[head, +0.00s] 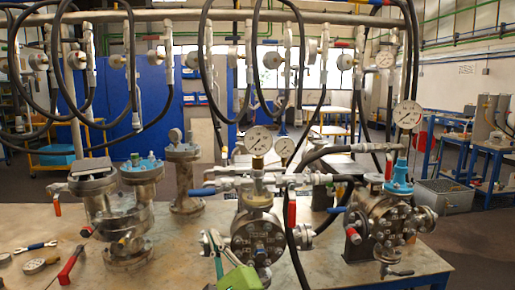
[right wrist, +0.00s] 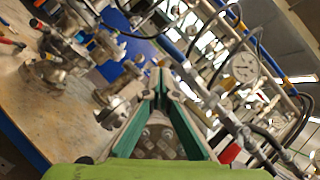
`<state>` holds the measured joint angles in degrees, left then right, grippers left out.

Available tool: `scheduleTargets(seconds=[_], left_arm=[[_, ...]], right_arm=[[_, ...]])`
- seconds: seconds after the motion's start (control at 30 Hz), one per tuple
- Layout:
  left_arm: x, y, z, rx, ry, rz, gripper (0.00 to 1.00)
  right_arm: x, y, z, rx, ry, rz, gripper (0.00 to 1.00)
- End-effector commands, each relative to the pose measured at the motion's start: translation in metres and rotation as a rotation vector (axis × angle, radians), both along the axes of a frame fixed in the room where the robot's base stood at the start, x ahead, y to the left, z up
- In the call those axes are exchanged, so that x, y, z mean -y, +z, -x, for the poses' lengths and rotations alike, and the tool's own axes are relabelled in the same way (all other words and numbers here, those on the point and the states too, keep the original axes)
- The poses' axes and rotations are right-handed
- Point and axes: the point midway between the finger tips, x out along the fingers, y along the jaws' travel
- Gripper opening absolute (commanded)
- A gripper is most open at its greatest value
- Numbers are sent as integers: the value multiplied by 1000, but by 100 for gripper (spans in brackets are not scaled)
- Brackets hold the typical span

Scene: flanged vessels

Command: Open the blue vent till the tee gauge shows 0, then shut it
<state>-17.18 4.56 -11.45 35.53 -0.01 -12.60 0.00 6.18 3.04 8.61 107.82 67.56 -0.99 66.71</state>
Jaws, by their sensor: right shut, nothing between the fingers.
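A white dial gauge (head: 258,140) stands on a brass fitting on the pipe tee above the middle flanged vessel (head: 258,238); its reading is too small to tell. A blue lever handle (head: 203,192) points left from that pipework. Another blue handle (head: 336,210) sits to its right, by the right vessel; I cannot tell which is the vent. My right gripper (head: 213,240), with a lime-green body, is low in front of the middle vessel. In the right wrist view its green fingers (right wrist: 160,75) are together and empty. My left gripper is not seen.
Black hoses hang from the overhead pipe rack and pass close to the middle vessel. The right vessel (head: 385,222) carries a red lever and a gauge (head: 407,115). Another vessel (head: 125,215) stands left. A red-handled tool (head: 72,265) and a wrench (head: 36,247) lie on the table.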

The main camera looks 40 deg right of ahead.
Motion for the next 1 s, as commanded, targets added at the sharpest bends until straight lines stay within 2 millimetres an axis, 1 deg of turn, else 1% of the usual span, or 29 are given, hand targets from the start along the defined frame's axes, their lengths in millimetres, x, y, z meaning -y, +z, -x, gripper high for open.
scheduleTargets(seconds=[0.33, 0.37, 0.4, 0.47, 0.5, 0.57, 0.7, 0.8, 0.9, 1.0], left_arm=[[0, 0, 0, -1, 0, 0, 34], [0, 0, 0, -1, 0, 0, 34], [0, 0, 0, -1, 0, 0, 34], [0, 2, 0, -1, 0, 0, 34], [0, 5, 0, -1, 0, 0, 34], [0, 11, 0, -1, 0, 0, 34], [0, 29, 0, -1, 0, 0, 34], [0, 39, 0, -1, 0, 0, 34], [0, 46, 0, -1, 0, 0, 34], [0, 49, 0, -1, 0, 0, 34]], right_arm=[[0, 0, 0, 0, 0, 0, 0], [0, 0, 0, 0, 0, 0, 3], [0, 0, 0, 0, 0, 3, 13], [2, 4, 0, -5, 2, 26, 29], [4, 7, -1, -13, 6, 59, 33], [9, 16, -2, -30, 17, 136, 33], [25, 39, -4, -100, 49, 412, 33], [37, 52, -3, -154, 71, 608, 33], [47, 61, -1, -199, 88, 759, 33], [54, 65, 1, -229, 99, 853, 33]])
